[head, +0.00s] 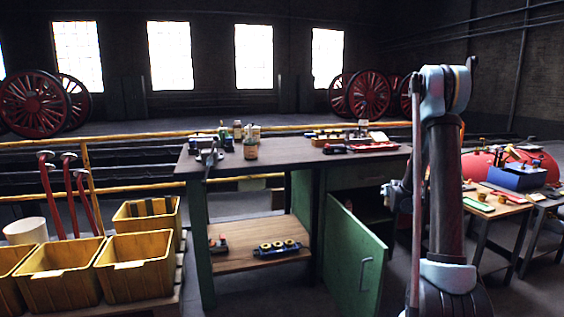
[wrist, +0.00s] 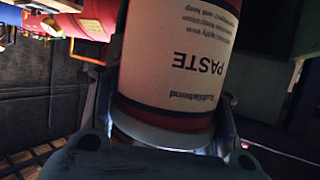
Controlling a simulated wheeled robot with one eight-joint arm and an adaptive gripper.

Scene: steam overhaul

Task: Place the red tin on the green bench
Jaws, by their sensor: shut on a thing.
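The red tin (wrist: 178,65) fills the middle of the wrist view. It has a white label reading "PASTE", upside down in that picture, with red bands above and below it. My gripper (wrist: 165,112) is shut on it, one finger on each side. In the head view my arm stands at the right, and the tin cannot be made out there. The green bench (head: 275,163) stands in the middle of the head view, with a dark top, green legs and an open green door (head: 352,255).
Small jars and tools (head: 238,138) sit on the bench's left part, and a red tray (head: 372,147) on its right. The front middle of the top is clear. Yellow bins (head: 135,285) stand at left. Another table (head: 497,208) with items is at right.

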